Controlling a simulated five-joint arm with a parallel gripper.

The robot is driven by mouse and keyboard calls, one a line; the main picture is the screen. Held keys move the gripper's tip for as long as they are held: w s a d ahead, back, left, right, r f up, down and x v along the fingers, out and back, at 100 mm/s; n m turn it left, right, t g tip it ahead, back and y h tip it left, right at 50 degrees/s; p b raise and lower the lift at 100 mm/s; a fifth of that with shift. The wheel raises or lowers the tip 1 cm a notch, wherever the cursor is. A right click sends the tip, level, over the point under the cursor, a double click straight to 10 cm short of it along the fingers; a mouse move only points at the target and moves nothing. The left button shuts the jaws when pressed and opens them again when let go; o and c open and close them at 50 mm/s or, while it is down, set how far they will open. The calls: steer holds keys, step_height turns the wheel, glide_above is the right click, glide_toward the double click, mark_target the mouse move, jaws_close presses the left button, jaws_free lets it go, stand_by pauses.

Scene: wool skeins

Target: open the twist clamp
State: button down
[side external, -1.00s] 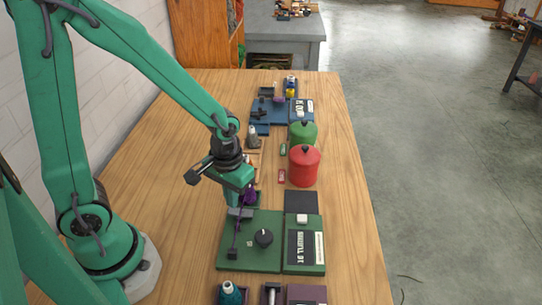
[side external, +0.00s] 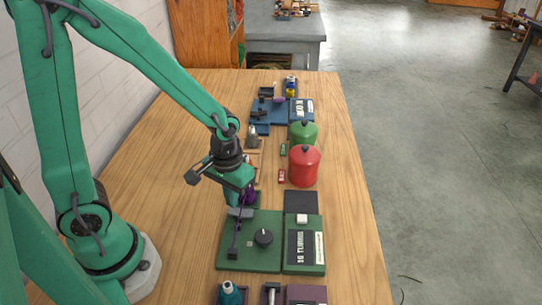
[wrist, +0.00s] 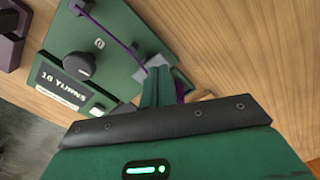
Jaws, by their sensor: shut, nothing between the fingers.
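A green board (side external: 246,257) lies on the bench, with a round black knob (side external: 263,237) on it; both show in the wrist view, the board (wrist: 118,40) and the knob (wrist: 79,66). A small grey piece (wrist: 154,63) sits by the board's edge at my fingertips; it looks like the twist clamp, but I cannot be sure. My gripper (side external: 241,208) points down at it, shut and empty. The fingers partly hide the grey piece in the wrist view (wrist: 163,72). A purple strand (wrist: 112,28) runs from near the grey piece across the board.
A green counter box (side external: 305,256) reading "16 TURNS" stands right of the board. Red (side external: 304,166) and green (side external: 302,133) lidded pots stand farther back. Bare wood is clear on the right.

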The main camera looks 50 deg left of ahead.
steer(key=shift+f, duration=1.05)
stand_by(0.9)
steer(key=shift+r, duration=3.5)
steer(key=s+a+r+m+t, duration=0.1)
steer(key=s+r+t, duration=0.1)
steer(key=r, duration=0.5)
steer(key=s+a+r+m+t, duration=0.2)
steer(key=s+r+t, duration=0.1)
steer(key=r, duration=0.4)
steer(key=shift+s+a+r+t, duration=0.15)
steer(key=shift+s+a+t, duration=0.1)
steer(key=shift+a+t, duration=0.05)
